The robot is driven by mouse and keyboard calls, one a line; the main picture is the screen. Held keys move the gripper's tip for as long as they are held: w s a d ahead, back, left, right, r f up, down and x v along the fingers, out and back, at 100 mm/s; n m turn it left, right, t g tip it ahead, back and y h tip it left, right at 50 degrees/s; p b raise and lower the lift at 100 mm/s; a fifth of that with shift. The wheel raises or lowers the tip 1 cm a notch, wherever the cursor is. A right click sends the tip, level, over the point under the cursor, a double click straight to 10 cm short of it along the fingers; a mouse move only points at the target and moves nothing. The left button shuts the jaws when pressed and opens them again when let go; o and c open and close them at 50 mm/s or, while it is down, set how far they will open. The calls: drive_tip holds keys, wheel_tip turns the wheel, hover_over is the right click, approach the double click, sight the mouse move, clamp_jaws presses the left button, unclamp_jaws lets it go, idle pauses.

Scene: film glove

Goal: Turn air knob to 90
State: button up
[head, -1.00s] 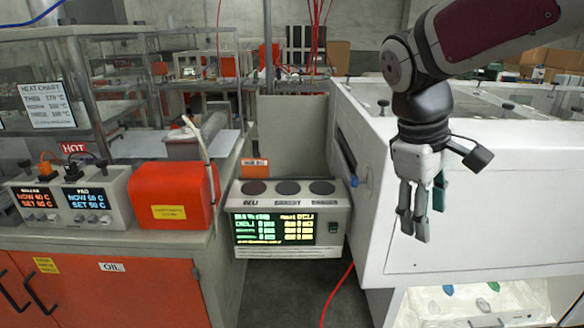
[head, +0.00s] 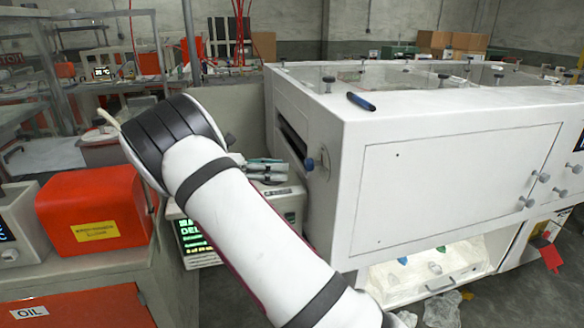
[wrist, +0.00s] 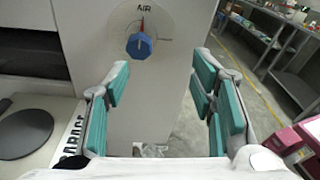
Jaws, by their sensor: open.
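The air knob is a blue, many-sided knob (wrist: 139,45) on a white panel, under the label "AIR". A red mark points straight up above it, and a thin mark lies to its right. In the head view the knob (head: 309,163) sticks out from the left side of the white cabinet (head: 440,190). My gripper (wrist: 161,68) is open and empty, its teal-padded fingers pointing at the panel. The knob is ahead of the fingers, left of the middle of the gap, apart from them. In the head view my gripper (head: 285,170) is just left of the knob, partly hidden by my arm.
A device with a green display (head: 195,240) stands below my gripper, partly covered by my arm. A red box (head: 92,210) is on the left counter. A blue pen-like object (head: 361,101) lies on the cabinet top.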

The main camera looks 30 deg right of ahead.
sight(306, 165)
drive_tip(key=w+a+f+n+h, duration=0.1)
drive_tip(key=w+a+f+h, duration=0.1)
drive_tip(key=w, duration=0.1)
drive_tip(key=p+x, duration=0.1)
drive_tip(key=x, duration=1.2)
drive_tip(key=shift+d+p, duration=0.1)
drive_tip(key=shift+p, duration=0.2)
drive_tip(key=c, duration=1.2)
